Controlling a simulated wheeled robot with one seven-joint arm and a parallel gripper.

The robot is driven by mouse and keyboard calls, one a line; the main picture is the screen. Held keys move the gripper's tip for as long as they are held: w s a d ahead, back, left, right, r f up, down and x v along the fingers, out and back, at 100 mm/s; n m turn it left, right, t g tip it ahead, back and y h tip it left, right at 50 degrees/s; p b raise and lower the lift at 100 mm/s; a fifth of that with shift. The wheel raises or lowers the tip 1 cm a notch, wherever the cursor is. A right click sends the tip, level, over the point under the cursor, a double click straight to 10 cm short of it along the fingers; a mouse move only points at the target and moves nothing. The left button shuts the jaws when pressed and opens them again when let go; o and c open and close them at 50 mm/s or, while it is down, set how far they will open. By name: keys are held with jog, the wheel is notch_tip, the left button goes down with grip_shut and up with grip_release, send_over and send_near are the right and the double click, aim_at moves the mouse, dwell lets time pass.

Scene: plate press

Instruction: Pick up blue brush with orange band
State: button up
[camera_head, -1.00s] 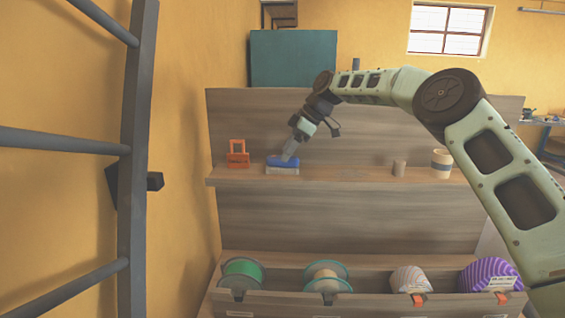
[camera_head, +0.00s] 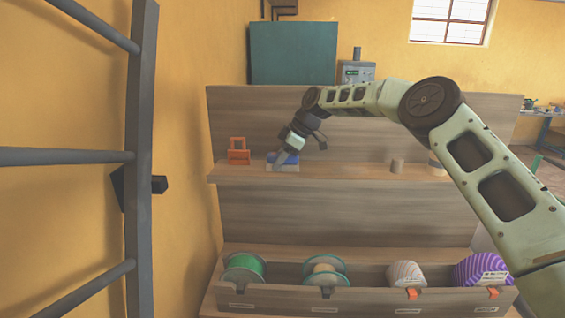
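The blue brush (camera_head: 291,158) rests on the upper shelf, just right of an orange object. It has a blue top and a paler grey lower part. No orange band can be made out on it at this size.
An orange clamp-like object (camera_head: 238,152) stands close left of the brush on the wooden shelf (camera_head: 340,172). A small brown cylinder (camera_head: 397,165) stands further right. A bin below holds several spools and rolls. A dark ladder (camera_head: 141,120) stands at left.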

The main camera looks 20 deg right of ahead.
aim_at(279, 154)
jog(key=shift+r+b, duration=0.1)
jog(key=shift+b, duration=0.25)
jog(key=shift+s+a+r+b, duration=0.1)
jog(key=shift+b, duration=0.25)
jog(key=shift+r+b, duration=0.3)
jog(key=shift+r, duration=0.1)
notch_tip(279, 154, up, 6)
jog(key=shift+f+b, duration=0.15)
jog(key=shift+b, duration=0.75)
jog(key=s+a+b, duration=0.3)
jog(key=s+b, duration=0.2)
jog(key=s, duration=0.4)
jog(key=s+a+b, duration=0.3)
jog(key=s+b, duration=0.3)
jog(key=s, duration=0.3)
jog(key=shift+s, duration=0.4)
